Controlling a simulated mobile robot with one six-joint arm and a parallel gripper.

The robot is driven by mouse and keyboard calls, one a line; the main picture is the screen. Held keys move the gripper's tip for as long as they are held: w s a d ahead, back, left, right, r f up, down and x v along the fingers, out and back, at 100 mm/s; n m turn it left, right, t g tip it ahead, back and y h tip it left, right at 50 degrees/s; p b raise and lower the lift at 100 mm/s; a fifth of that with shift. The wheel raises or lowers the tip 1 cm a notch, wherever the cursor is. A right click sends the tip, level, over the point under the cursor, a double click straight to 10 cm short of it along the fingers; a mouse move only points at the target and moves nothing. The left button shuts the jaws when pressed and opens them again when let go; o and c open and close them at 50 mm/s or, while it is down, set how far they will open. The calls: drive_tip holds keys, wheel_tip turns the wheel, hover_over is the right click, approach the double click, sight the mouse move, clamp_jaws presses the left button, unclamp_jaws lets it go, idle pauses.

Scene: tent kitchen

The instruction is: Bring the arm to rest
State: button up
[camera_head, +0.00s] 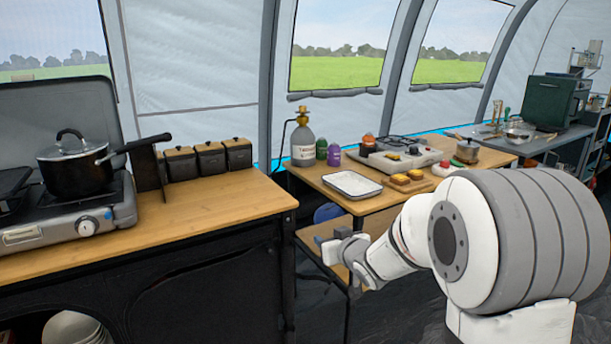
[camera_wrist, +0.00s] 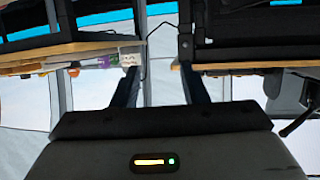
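My arm is in the lower right of the head view, reaching left from its large white and grey joint. My gripper (camera_head: 338,246) is in front of the gap between the two wooden-topped counters, a little below their tops. In the wrist view my gripper (camera_wrist: 159,72) has its two dark fingers apart with nothing between them, so it is open and empty. The wrist picture appears upside down, with the counter edges beyond the fingers.
The left counter (camera_head: 230,205) holds a stove with a black pot (camera_head: 78,172) and several dark canisters. The right counter (camera_head: 325,178) holds a metal tray (camera_head: 352,184), a gas cylinder (camera_head: 303,143) and a portable stove (camera_head: 395,157). A lower shelf (camera_head: 312,238) is close to my gripper.

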drive_tip(key=s+d+r+m+g+h+p, duration=0.2)
drive_tip(key=s+d+r+h+p, duration=0.1)
drive_tip(key=s+d+r+p, duration=0.3)
drive_tip(key=s+d+r+m+g+h+p, duration=0.1)
drive_tip(key=s+d+r+g+h+p, duration=0.2)
drive_tip(key=s+r, duration=0.4)
drive_tip(key=s+r+g+p, duration=0.2)
drive_tip(key=s+g+p, duration=0.1)
drive_tip(key=s, duration=0.7)
drive_tip(key=s+r+m+g+p, duration=0.1)
drive_tip(key=s+r+g+p, duration=0.1)
drive_tip(key=s+p, duration=0.4)
drive_tip(key=s+r, duration=0.1)
drive_tip(key=s, duration=0.4)
drive_tip(key=shift+s+d+r+g+y, duration=0.2)
drive_tip(key=shift+r+g+y, duration=0.1)
drive_tip(key=shift+r+g, duration=0.1)
